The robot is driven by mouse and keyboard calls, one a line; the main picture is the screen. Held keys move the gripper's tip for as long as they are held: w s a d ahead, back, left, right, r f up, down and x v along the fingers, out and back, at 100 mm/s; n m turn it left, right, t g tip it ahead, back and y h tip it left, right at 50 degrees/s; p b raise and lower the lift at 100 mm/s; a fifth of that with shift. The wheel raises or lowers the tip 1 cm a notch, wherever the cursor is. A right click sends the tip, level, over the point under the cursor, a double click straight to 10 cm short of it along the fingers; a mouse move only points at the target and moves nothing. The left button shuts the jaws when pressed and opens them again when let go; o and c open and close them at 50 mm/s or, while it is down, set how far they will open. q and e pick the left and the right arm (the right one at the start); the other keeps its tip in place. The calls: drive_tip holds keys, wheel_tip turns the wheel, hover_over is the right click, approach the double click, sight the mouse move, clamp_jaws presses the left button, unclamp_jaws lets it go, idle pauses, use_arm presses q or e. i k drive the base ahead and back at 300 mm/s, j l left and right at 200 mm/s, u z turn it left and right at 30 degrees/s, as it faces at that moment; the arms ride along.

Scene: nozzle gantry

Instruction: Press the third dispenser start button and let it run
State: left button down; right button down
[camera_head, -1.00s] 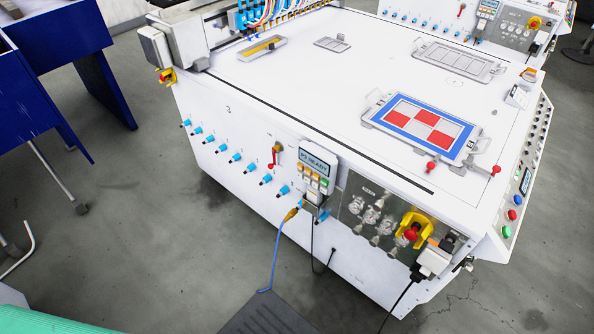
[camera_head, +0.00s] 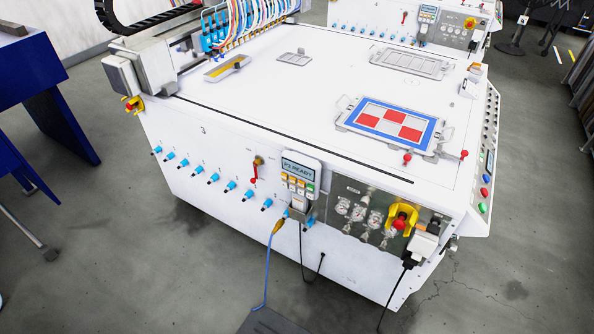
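A white machine labelled 3 (camera_head: 226,148) fills the middle of the head view. On its front side hangs a small control panel (camera_head: 300,176) with a screen (camera_head: 298,168) that appears to read "P3 READY". Below the screen are several small orange and white buttons (camera_head: 297,184) and a green one (camera_head: 310,188). I cannot read any labels on these buttons, so which one is the third dispenser start button cannot be told. Neither of my grippers is in view.
A yellow-backed red emergency stop (camera_head: 400,220) and gauges (camera_head: 361,213) sit right of the panel. Blue fittings (camera_head: 213,178) line the front. A blue cable (camera_head: 268,262) and black cables hang to the floor. Blue tables (camera_head: 50,110) stand at left.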

sight(483, 207)
drive_tip(key=z, duration=1.35)
